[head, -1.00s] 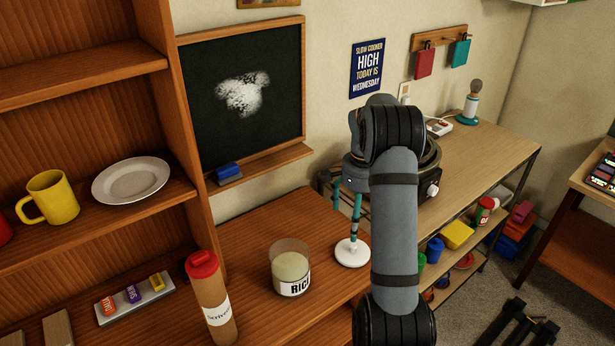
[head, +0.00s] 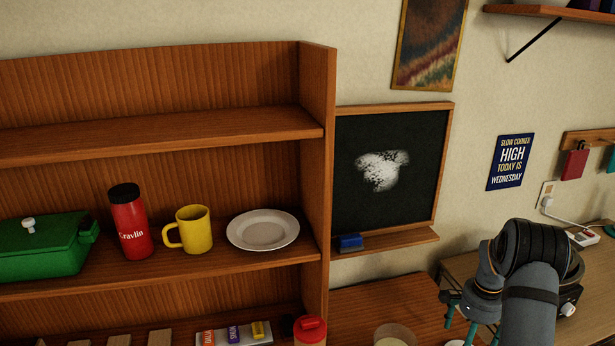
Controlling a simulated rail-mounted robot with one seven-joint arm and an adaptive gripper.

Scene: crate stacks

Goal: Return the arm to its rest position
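My arm rises at the lower right of the head view. My gripper (head: 461,325) hangs from its end, over the counter beside the slow cooker (head: 574,285). Its teal fingers point down and run out of the bottom of the frame. I cannot tell how far apart they are or whether anything is between them. The slow cooker is partly hidden behind my arm.
A wooden shelf (head: 165,146) on the left holds a green box (head: 42,250), a red bottle (head: 131,225), a yellow mug (head: 196,230) and a white plate (head: 263,230). A smudged chalkboard (head: 350,205) with a blue eraser (head: 350,242) hangs behind the counter. A red-capped bottle (head: 310,328) stands low.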

